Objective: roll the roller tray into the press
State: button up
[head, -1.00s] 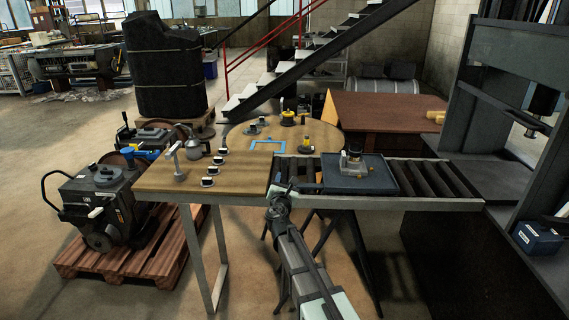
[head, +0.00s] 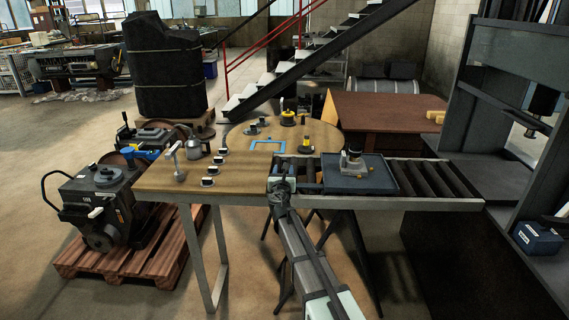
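The roller tray (head: 336,184) is a shallow blue-grey tray on the roller conveyor, near its left-middle part. A small metal part with yellow pieces (head: 353,163) stands in it. The press (head: 497,130) is the tall dark frame at the right, beyond the conveyor's right end, so the tray is outside it. My gripper (head: 283,172) is over the left end of the conveyor, left of the tray, with a small gap seeming to lie between them. Its fingers are too small and partly hidden by the arm to tell open or shut.
Bare rollers (head: 432,180) run from the tray to the press side. A wooden bench (head: 235,178) with several small parts adjoins the conveyor's left end. A round table (head: 325,138) stands behind. A blue box (head: 537,238) sits at the right by the press.

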jog(key=w, duration=0.7)
grip_shut()
dwell(0.3)
